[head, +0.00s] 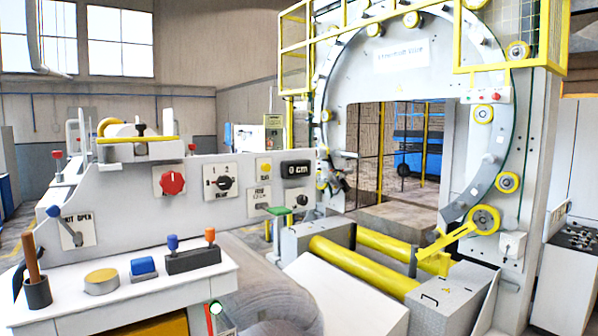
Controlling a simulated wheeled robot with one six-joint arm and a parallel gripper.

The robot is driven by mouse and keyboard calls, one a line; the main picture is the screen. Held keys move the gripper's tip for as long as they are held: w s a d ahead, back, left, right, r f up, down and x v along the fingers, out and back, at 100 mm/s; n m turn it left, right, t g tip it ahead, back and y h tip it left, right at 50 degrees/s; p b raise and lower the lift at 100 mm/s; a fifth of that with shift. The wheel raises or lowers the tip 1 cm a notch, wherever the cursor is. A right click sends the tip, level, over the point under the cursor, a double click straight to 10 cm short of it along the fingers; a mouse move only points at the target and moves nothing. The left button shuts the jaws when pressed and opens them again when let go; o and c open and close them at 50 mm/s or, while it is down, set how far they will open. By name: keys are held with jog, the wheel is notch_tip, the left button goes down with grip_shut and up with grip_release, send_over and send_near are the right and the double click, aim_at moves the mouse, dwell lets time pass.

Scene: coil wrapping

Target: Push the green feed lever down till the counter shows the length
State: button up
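The green feed lever (279,211) sticks out to the right from its small plate (262,196) on the right part of the grey control panel (120,190). Its handle looks about level. The counter (297,170) is a dark display above and to the right of the lever, and it reads 0 cm. Nothing is seen touching the lever. My gripper is not in view.
Panel controls include a red knob (172,182), a black selector (223,182) and a blue-tipped lever (55,212) at left. The wrapping ring (338,60) and yellow rollers (365,268) stand right.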

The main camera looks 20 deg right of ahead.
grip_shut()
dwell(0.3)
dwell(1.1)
